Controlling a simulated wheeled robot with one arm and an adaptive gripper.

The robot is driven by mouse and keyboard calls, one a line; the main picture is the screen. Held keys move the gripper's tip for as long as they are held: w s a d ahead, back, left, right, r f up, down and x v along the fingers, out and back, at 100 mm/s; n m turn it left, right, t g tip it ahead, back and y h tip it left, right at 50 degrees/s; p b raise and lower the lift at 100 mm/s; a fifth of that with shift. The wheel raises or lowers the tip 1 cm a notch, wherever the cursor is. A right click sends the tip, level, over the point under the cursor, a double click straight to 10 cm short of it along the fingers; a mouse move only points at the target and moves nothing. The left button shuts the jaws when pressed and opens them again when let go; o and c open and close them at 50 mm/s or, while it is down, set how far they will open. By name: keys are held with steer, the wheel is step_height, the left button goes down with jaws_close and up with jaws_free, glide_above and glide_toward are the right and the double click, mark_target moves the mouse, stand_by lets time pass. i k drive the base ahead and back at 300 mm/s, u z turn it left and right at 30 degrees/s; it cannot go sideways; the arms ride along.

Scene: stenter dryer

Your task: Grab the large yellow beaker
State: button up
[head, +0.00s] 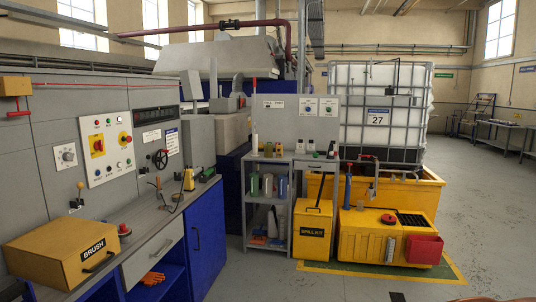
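I cannot make out a large yellow beaker for certain. Small yellow-orange containers (278,149) stand on top of the grey shelf unit (251,205) in the middle; they are too small to tell whether one is a beaker. A yellow and black upright item (188,180) stands on the left workbench (150,228), and its kind is unclear. My gripper is not in view.
A yellow BRUSH box (60,245) lies on the left bench near me. A yellow spill kit bin (312,229), a yellow station with a red bin (424,249) and a white tank (378,108) stand beyond. The floor (490,225) is clear at the right.

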mark_target(268, 147)
steer(key=z, duration=0.3)
steer(key=k, duration=0.4)
steer(key=z, duration=0.8)
steer(key=i, duration=2.05)
steer(key=u, duration=0.2)
steer(key=i, duration=1.75)
steer(key=u, duration=0.25)
steer(key=i, duration=1.7)
steer(key=u, duration=1.05)
steer(key=i, duration=1.2)
steer(key=u, duration=2.05)
steer(key=i, duration=0.9)
steer(key=u, duration=0.6)
